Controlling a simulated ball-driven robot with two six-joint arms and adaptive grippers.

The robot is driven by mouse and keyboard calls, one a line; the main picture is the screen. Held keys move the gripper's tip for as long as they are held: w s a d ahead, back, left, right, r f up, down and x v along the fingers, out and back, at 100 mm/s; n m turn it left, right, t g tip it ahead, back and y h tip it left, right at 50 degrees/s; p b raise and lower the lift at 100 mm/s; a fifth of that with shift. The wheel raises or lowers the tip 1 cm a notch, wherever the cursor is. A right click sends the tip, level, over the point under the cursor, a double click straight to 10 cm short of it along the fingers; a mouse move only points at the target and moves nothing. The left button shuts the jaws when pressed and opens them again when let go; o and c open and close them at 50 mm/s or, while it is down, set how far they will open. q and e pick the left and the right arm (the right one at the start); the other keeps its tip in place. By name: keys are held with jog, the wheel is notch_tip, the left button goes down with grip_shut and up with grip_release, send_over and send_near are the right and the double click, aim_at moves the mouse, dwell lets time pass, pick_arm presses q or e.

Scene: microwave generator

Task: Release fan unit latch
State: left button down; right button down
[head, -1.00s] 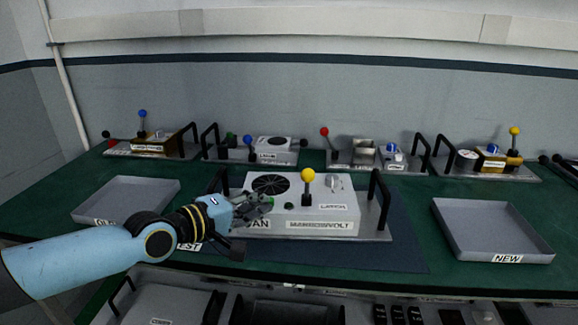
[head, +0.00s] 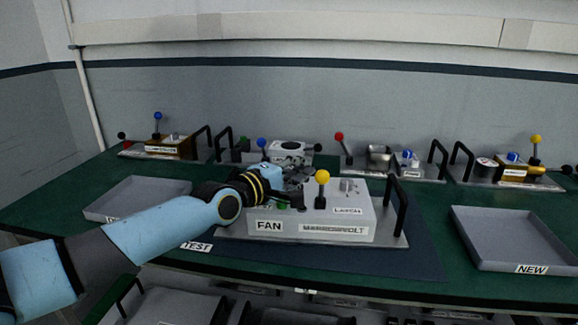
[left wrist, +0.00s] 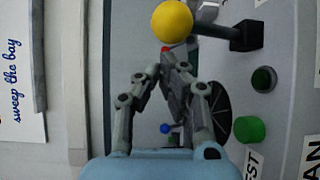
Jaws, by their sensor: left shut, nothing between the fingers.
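The fan unit (head: 275,238) is a pale box on a metal plate with black handles, labelled FAN and MARREISVOLT or similar. A yellow-balled lever (head: 322,178) stands upright on its top. A small metallic latch piece (head: 347,186) sits right of the lever, behind a LATCH label (head: 348,211). My left gripper (head: 300,174) is shut and empty above the back left of the unit, left of the yellow ball, hiding the round fan grille in the head view. In the left wrist view the grille (left wrist: 223,110) shows beside the fingers, and the yellow ball (left wrist: 172,21) lies beyond the fingertips (left wrist: 172,62).
A green button (left wrist: 250,129) is on the unit. Other lever units line the back, including a blue-balled one (head: 262,143) and a red-balled one (head: 339,137). Empty grey trays stand at left (head: 140,190) and right (head: 515,240), the latter labelled NEW.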

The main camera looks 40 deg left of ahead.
pick_arm(q)
jog(key=shift+s+d+r, duration=0.15)
jog(key=shift+s+d, duration=0.05)
jog(key=shift+d, duration=0.35)
jog(key=shift+f, duration=0.2)
jog(key=shift+s+f, duration=0.1)
jog(key=m+t+b, duration=0.1)
jog(key=b, duration=0.2)
jog(key=s+d+m+t+b, duration=0.1)
jog(key=b, duration=0.3)
jog(key=shift+s+d+f+t, duration=0.1)
jog(key=shift+s+f+t, duration=0.2)
jog(key=shift+f, duration=0.05)
jog(key=shift+s+d+r+m+t+b, duration=0.1)
jog(key=shift+s+r+m+t+b, duration=0.15)
jog(key=shift+b, duration=0.3)
jog(key=shift+w+r, duration=0.1)
